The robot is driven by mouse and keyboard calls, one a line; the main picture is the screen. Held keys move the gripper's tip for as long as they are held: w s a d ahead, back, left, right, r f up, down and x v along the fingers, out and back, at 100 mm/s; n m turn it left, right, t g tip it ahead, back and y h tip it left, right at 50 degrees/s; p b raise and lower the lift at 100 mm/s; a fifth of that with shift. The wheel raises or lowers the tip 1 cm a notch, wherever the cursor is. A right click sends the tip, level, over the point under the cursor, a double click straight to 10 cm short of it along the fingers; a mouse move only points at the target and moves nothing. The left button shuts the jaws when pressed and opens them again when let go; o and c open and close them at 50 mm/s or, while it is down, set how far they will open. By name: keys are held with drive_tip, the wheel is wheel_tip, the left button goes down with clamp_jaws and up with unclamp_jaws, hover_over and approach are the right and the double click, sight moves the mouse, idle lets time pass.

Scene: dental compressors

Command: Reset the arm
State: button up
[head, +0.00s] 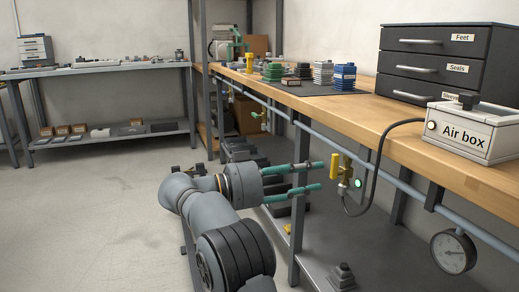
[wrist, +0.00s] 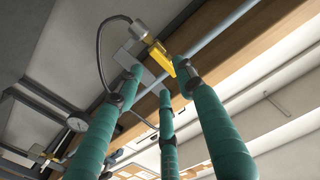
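My gripper (head: 320,176) has long teal fingers and reaches right, below the workbench's front edge. Its fingers are spread apart with nothing between them. The fingertips stop just left of a yellow valve handle (head: 334,166) on a brass fitting with a green light (head: 357,183). In the wrist view three fingers of my gripper (wrist: 160,80) point up, and the yellow handle (wrist: 160,57) shows just past and between their tips. I cannot tell whether a fingertip touches it.
A blue-grey pipe (head: 380,168) runs under the wooden workbench (head: 400,122), with a pressure gauge (head: 453,252) at right. A black hose (head: 374,175) links the fitting to the Air box (head: 465,135). Bench legs and a lower shelf (head: 325,250) are close. Open floor (head: 90,210) lies left.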

sight(333, 170)
drive_tip(key=x, duration=0.5)
drive_tip(key=shift+d, duration=0.3)
drive_tip(key=shift+a, duration=0.1)
drive_tip(key=shift+a, duration=0.1)
